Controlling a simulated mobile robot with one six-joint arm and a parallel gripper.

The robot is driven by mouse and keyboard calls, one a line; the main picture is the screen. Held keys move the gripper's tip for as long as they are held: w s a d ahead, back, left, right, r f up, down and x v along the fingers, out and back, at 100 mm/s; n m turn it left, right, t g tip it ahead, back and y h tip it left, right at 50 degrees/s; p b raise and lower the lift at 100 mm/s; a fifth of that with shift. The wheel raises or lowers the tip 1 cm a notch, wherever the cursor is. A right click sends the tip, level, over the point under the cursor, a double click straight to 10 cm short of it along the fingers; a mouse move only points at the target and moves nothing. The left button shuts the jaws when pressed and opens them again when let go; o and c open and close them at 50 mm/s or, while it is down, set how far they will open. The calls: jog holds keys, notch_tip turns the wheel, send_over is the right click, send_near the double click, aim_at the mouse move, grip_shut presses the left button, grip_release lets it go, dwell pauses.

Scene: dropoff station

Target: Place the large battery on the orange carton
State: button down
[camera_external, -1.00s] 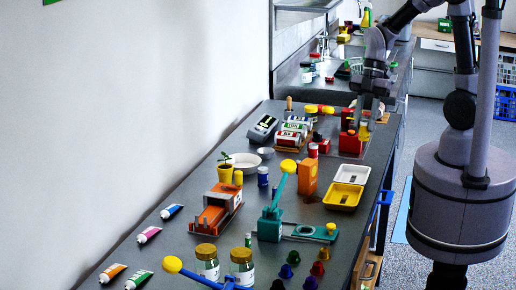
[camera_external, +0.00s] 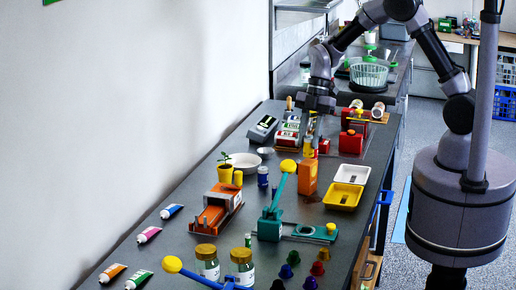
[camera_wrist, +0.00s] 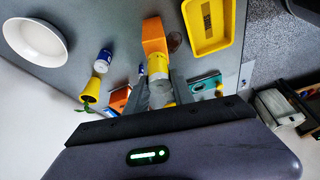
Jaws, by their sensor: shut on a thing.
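The large battery (camera_wrist: 158,68), yellow with a grey end, is between the fingers of my gripper (camera_wrist: 161,92) in the wrist view. My gripper (camera_external: 311,137) is shut on it and holds it above the table in the external view, where the battery (camera_external: 308,147) is partly hidden by the fingers. The orange carton (camera_external: 307,178) stands upright on the table below and slightly nearer the camera. In the wrist view the carton (camera_wrist: 154,34) shows just past the battery. A gap or contact between battery and carton cannot be told for sure.
A yellow tray (camera_external: 343,197) and a white tray (camera_external: 352,174) lie right of the carton. A teal lever press (camera_external: 270,224), a blue jar (camera_external: 263,176) and a potted plant (camera_external: 225,175) stand left of it. A red machine (camera_external: 351,143) stands behind, to the right.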

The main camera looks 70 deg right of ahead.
jog(key=shift+f, duration=0.8)
jog(key=shift+f+b, duration=0.2)
jog(key=shift+b, duration=0.1)
jog(key=c, duration=1.1)
grip_release()
jog(key=shift+r, duration=0.1)
